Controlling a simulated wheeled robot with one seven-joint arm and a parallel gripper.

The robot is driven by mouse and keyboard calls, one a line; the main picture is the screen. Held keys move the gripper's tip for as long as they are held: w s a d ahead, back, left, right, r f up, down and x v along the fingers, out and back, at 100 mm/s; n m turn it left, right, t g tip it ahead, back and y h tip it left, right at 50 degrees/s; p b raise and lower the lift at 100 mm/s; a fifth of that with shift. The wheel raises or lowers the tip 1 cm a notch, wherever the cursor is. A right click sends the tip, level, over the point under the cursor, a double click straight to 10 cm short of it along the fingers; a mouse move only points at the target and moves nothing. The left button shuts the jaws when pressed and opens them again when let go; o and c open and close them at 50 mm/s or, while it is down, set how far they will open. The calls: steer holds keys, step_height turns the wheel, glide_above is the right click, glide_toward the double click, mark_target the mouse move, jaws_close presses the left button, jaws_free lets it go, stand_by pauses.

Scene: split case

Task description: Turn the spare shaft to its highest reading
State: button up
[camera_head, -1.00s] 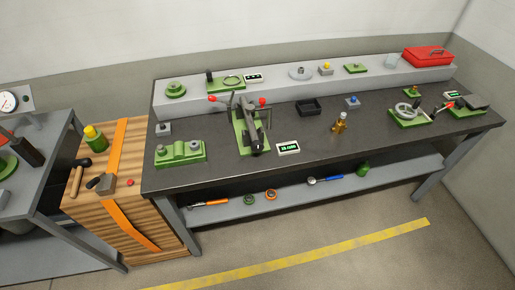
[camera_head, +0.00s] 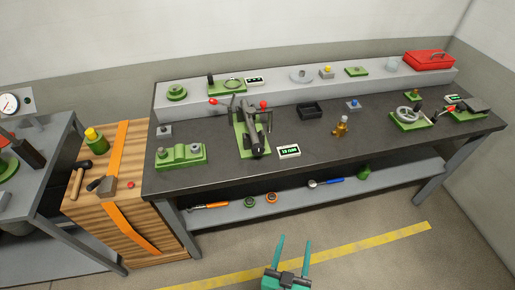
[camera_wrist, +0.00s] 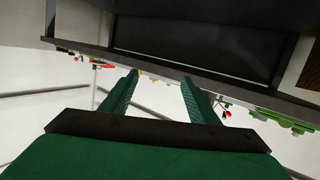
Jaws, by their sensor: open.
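My gripper (camera_head: 294,242) is at the bottom of the head view, low in front of the bench, its two teal fingers apart and empty. In the wrist view the open fingers (camera_wrist: 158,80) point toward the bench, which looks upside down there. I cannot tell which part is the spare shaft. A green fixture with a dark lever and red knobs (camera_head: 249,138) stands left of centre on the bench, with a lit readout (camera_head: 288,151) beside it. A green handwheel fixture (camera_head: 408,117) is at the right, near another readout (camera_head: 453,98). The readings are too small to read.
The dark bench top (camera_head: 330,153) has a raised grey shelf behind, holding a third readout (camera_head: 254,79) and a red toolbox (camera_head: 428,60). A lower shelf (camera_head: 230,214) holds tools. A wooden cabinet (camera_head: 95,215) stands left. The floor in front is clear.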

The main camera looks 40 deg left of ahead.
steer(key=w+a+r+n+g+y, duration=0.1)
steer(key=w+a+r+n+y, duration=0.25)
steer(key=w+a, duration=0.45)
steer(key=n+g+y, duration=0.2)
steer(key=n+y, duration=0.3)
glide_toward(258, 151)
steer(key=x, duration=1.1)
steer(key=shift+c, duration=0.2)
steer(key=shift+w+f+m, duration=0.1)
steer(key=shift+m, duration=0.15)
steer(key=c, duration=1)
